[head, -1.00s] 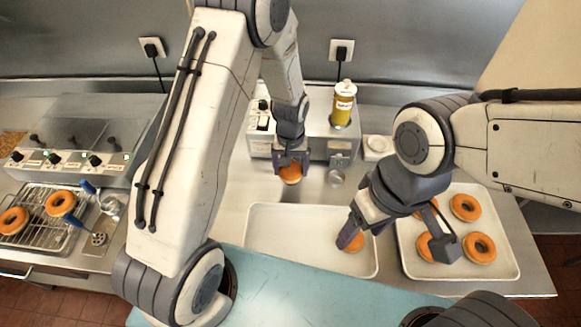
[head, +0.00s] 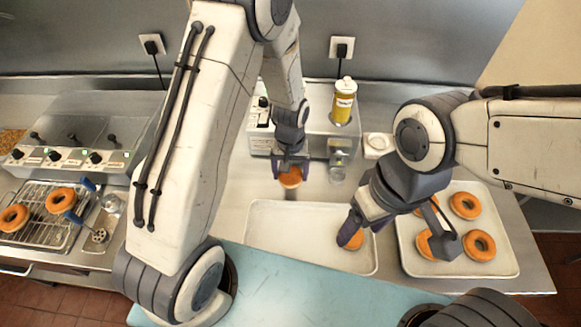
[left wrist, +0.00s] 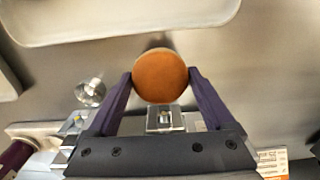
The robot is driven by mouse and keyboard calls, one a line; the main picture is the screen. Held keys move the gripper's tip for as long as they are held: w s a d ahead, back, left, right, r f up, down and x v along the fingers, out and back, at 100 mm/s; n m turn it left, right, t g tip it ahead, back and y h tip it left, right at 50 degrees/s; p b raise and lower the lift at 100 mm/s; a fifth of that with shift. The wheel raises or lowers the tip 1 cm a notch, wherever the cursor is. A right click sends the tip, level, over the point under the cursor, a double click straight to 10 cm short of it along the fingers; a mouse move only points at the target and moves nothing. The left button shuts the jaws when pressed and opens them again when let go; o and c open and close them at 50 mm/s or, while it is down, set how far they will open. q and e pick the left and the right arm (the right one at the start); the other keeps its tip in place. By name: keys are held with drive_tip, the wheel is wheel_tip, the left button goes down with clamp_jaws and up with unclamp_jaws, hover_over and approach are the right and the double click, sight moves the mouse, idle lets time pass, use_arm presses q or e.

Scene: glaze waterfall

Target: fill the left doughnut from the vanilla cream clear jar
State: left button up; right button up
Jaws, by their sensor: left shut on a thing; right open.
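A round orange-brown doughnut with no visible hole (head: 290,180) is between the fingers of my left gripper (head: 290,170). It also shows in the left wrist view (left wrist: 160,75), gripped at both sides by the purple fingers. It is in front of the grey filling machine (head: 300,132). A clear jar with yellow contents and a white top (head: 344,103) stands upright on the machine's right part. Its label is too small to read. A second doughnut (head: 355,242) lies in the near tray. My right gripper (head: 352,232) is open just above it and partly hides it.
The near white tray (head: 270,235) is otherwise bare. A right tray (head: 415,264) holds several ring doughnuts. A small clear cup (head: 337,175) stands at the machine's front, with a white dish (head: 378,142) to its right. A wire rack (head: 38,236) with ring doughnuts is at left.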

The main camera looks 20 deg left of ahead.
use_arm(q)
drive_tip(key=shift+s+d, duration=0.15)
drive_tip(key=shift+s, duration=0.6)
drive_tip(key=shift+s+d+r+p, duration=0.1)
drive_tip(key=shift+s+r+p, duration=0.25)
drive_tip(key=shift+r+p, duration=0.3)
drive_tip(key=shift+s+d+r+p, duration=0.1)
drive_tip(key=shift+s+r+p, duration=0.2)
drive_tip(key=shift+r+p, duration=0.3)
drive_tip(key=shift+s+r+p, duration=0.35)
drive_tip(key=shift+r+p, duration=0.1)
drive_tip(key=shift+r, duration=0.35)
